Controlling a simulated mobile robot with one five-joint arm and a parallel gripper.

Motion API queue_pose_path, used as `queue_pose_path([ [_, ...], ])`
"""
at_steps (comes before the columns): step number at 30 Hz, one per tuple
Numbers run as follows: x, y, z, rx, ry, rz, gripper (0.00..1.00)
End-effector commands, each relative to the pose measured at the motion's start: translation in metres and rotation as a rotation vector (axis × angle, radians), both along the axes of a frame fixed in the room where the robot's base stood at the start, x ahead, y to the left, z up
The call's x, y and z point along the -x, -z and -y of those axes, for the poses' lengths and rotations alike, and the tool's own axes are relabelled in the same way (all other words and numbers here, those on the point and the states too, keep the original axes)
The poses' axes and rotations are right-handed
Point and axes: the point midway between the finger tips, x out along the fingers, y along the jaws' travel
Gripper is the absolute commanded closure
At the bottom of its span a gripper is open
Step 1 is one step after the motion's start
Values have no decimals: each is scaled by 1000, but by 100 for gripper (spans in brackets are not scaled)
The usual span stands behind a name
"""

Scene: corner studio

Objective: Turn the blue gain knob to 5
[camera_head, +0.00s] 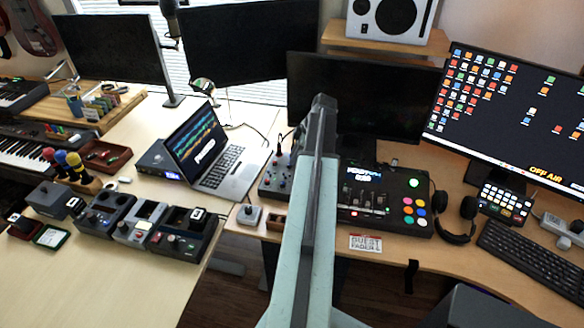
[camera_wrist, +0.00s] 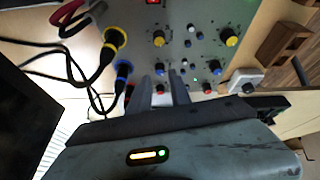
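The grey mixer panel (camera_wrist: 255,12) fills the top of the wrist view, with yellow, blue and red knobs. One blue knob (camera_wrist: 158,70) shows between my fingertips, and another blue knob (camera_wrist: 214,67) is to the right. Labels and pointer marks are too small to read, so I cannot tell which is the gain knob or its setting. My gripper (camera_wrist: 162,76) has its two dark fingers apart. I cannot tell whether they touch the knob. In the head view, the mixer (camera_head: 272,187) is partly hidden behind my arm.
Yellow and blue cable plugs (camera_wrist: 115,38) stand at the panel's left. A laptop (camera_head: 230,165) is left of the mixer. A fader console (camera_head: 385,200) is right of it. A joystick-like box (camera_head: 249,215) and wooden box (camera_head: 277,223) sit in front.

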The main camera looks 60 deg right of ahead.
Motion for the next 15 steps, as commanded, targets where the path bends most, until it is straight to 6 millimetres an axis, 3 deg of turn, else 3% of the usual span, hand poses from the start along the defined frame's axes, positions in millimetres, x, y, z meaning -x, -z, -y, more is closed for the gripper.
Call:
queue_pose_path([
  [1,-4,19,-1,0,0,0,76],
  [4,-9,31,-4,0,-1,0,76],
  [13,-12,31,-5,0,1,0,76],
  [14,-12,31,-5,0,1,0,79],
  [15,-12,31,-5,0,1,0,90],
])
